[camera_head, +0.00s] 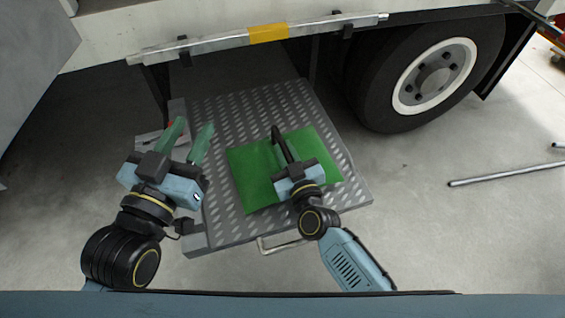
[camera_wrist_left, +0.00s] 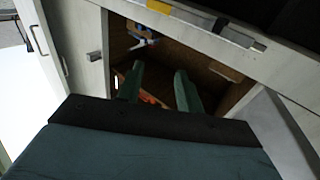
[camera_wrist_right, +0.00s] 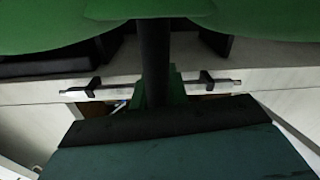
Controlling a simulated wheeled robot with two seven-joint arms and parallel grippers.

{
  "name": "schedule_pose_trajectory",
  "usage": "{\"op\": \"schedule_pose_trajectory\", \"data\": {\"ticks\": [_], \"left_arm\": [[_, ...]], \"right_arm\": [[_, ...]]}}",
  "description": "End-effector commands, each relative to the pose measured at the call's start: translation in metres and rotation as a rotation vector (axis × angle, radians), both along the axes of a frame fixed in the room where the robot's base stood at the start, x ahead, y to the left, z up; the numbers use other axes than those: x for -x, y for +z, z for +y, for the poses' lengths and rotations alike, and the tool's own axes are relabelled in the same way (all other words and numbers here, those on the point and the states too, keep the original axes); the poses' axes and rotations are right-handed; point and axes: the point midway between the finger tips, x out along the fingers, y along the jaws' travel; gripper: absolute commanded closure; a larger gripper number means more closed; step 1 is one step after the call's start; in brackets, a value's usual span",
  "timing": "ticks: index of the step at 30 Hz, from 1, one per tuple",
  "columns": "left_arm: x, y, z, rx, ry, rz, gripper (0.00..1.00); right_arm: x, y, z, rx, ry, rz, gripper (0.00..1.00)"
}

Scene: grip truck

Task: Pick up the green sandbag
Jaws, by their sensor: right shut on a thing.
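The green sandbag (camera_head: 257,180) shows in the head view as a flat green piece with a black strap (camera_head: 281,146), over the grey treaded metal plate. Its green underside or side also fills the top of the right wrist view (camera_wrist_right: 60,22). My right gripper (camera_head: 287,160) is shut on the sandbag's black strap, which also runs down the middle of the right wrist view (camera_wrist_right: 154,65). The gripper hides part of the sandbag. My left gripper (camera_head: 190,142) is open and empty to the left of the sandbag, its green fingers apart; they also show in the left wrist view (camera_wrist_left: 158,88).
The treaded metal plate (camera_head: 228,104) lies below a truck with a metal bar (camera_head: 200,44). A truck wheel (camera_head: 432,77) stands to the right. Metal poles (camera_head: 505,174) lie on the concrete floor at the right. An open compartment (camera_wrist_left: 200,45) shows in the left wrist view.

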Motion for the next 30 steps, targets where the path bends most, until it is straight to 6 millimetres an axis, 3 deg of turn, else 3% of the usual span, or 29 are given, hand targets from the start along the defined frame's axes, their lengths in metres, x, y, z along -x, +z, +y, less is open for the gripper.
{"op": "schedule_pose_trajectory", "data": {"ticks": [1,13,23,30], "left_arm": [[0.0,0.0,0.0,0.0,0.0,0.0,0.64],[0.0,-0.003,0.001,-0.009,0.002,0.03,0.64],[0.006,-0.046,0.012,-0.086,0.022,0.288,0.64],[0.026,-0.086,0.026,-0.157,0.042,0.549,0.64]], "right_arm": [[-0.002,0.007,0.001,0.0,-0.002,-0.018,1.0],[-0.002,0.009,0.001,-0.001,-0.002,-0.016,1.0],[-0.002,0.027,0.0,-0.005,-0.005,-0.018,1.0],[-0.003,0.043,0.001,-0.006,-0.003,-0.018,1.0]]}}
